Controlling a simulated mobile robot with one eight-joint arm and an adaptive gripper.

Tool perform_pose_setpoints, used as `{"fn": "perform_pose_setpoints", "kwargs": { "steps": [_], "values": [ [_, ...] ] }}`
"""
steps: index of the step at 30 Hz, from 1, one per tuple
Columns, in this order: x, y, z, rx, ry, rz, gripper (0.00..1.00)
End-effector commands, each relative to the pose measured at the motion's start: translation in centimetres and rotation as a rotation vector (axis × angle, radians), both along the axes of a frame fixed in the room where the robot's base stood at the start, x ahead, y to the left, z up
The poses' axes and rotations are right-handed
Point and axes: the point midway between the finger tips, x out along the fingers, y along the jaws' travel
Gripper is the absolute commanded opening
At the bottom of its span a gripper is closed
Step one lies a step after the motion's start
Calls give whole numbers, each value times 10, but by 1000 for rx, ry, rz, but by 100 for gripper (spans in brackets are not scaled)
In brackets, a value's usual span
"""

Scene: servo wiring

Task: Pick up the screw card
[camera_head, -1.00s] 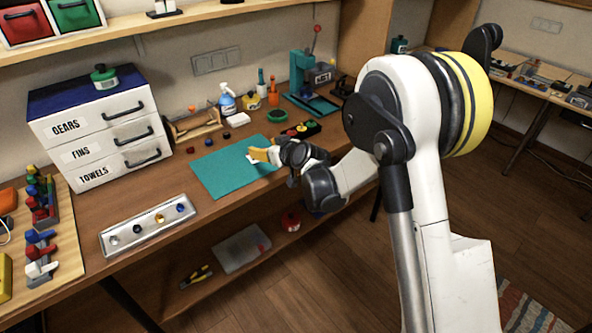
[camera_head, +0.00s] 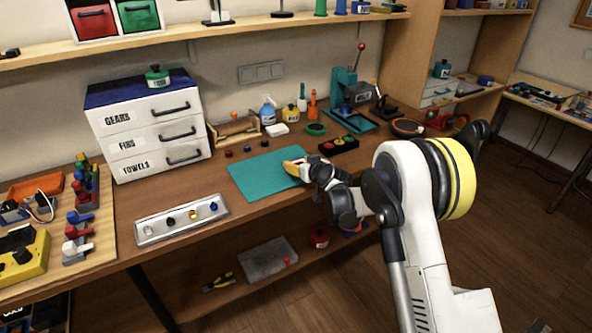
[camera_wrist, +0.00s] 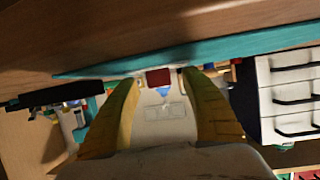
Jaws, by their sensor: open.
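My gripper (camera_head: 293,165) is low over the right part of the teal mat (camera_head: 258,178), its yellow fingers pointing left. In the wrist view the two fingers (camera_wrist: 158,80) stand apart, open. A small dark red block (camera_wrist: 158,77) shows in the gap between the fingertips, by the edge of the mat. I cannot tell how far beyond the tips it is, or whether it is held by anything. No screw card can be made out for certain in either view. My gripper and arm hide the right end of the mat.
Several small round knobs (camera_head: 247,148) lie behind the mat. A black tray (camera_head: 339,145) with coloured buttons stands behind my gripper. A metal strip (camera_head: 181,219) lies front left, the drawer unit (camera_head: 150,128) back left, and a teal press (camera_head: 345,100) at the back. The mat's left part is clear.

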Motion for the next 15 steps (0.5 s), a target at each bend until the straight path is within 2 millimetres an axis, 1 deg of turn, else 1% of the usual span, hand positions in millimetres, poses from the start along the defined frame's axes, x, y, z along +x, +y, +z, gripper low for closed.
{"fn": "perform_pose_setpoints", "kwargs": {
  "steps": [3, 8, 9, 11, 12, 13, 15],
  "values": [
    [4, 2, -2, 0, 0, 0, 54],
    [4, 2, -1, 0, 0, 0, 54],
    [4, 2, -1, 0, 0, 0, 46],
    [4, 2, -1, 0, 0, 0, 28],
    [4, 2, -1, 0, 0, 0, 16],
    [4, 2, -1, 0, 0, 0, 7],
    [4, 2, -1, 0, 0, 0, 6]
  ]
}}
